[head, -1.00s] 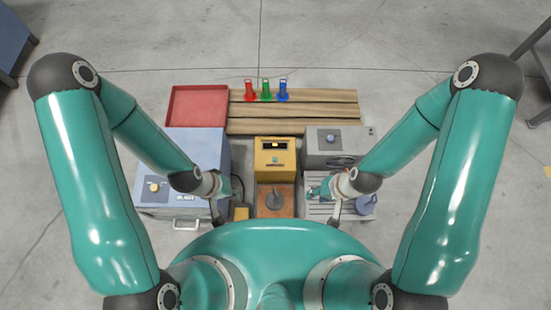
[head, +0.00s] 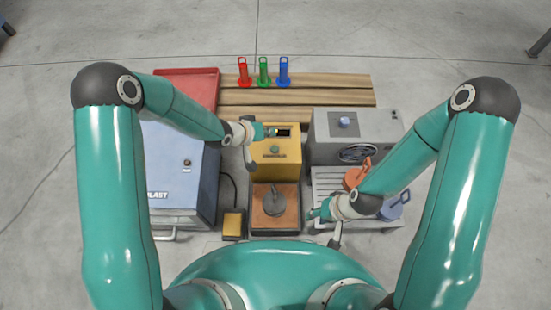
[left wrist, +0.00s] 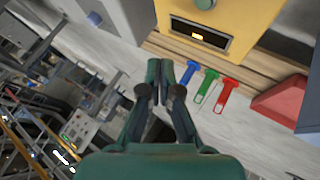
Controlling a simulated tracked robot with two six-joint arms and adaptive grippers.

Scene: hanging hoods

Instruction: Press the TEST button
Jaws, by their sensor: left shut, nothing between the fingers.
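A yellow box (head: 275,165) stands in the middle of the head view, with a round green button (head: 275,149) on it and a dark display slot above the button. The button's label is too small to read. My left gripper (head: 268,132) is shut and empty, over the upper part of the yellow box, beside the slot and just above the button in the picture. In the left wrist view the shut fingers (left wrist: 160,68) point toward the yellow box (left wrist: 225,14), with the green button (left wrist: 204,4) at the top edge. My right gripper (head: 316,212) is low over the slatted rack; its fingers are unclear.
A blue cabinet (head: 180,175) stands left and a grey unit (head: 330,135) right. A slatted rack (head: 325,180) holds orange and blue items. A brown block with a dark disc (head: 274,200) sits in front. Red, green and blue tags (head: 263,72) stand behind on wooden boards.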

